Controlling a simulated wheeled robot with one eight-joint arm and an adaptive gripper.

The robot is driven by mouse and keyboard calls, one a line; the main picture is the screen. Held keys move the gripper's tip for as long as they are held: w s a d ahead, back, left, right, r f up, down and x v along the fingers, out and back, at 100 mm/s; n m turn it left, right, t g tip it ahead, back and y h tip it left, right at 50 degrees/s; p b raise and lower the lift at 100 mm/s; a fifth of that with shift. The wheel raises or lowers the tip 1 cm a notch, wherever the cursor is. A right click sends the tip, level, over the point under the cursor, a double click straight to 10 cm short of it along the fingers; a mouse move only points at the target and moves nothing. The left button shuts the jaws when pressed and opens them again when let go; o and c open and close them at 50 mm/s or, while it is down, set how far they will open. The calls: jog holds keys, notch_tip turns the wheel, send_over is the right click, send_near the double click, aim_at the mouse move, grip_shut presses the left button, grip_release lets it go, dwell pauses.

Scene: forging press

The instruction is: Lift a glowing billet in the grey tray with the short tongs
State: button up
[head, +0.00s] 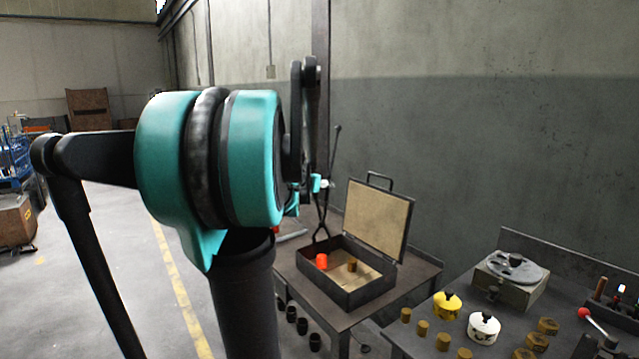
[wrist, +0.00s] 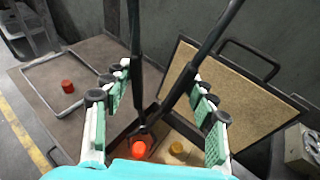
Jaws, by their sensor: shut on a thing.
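My gripper (wrist: 160,85) is shut on the dark short tongs (wrist: 135,50), whose two handles pass between its green-padded fingers. In the head view my gripper (head: 318,184) is small and partly hidden by my arm; the tongs (head: 321,215) hang below it. Their jaw end is low over a dark open box, beside a glowing orange billet (wrist: 139,150). The billet also shows in the head view (head: 321,261). I cannot tell whether the jaws touch it. A pale grey-rimmed tray (wrist: 95,63) lies left of the box and holds a red billet (wrist: 67,87).
A duller brown billet (head: 352,266) sits in the dark box (head: 362,297). The box's lid (head: 378,217) stands open behind it. A bench at right holds a yellow pot (head: 446,304), a white pot (head: 484,327) and several brown billets.

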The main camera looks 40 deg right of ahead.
jog(key=shift+f, duration=2.65)
grip_shut()
dwell(0.4)
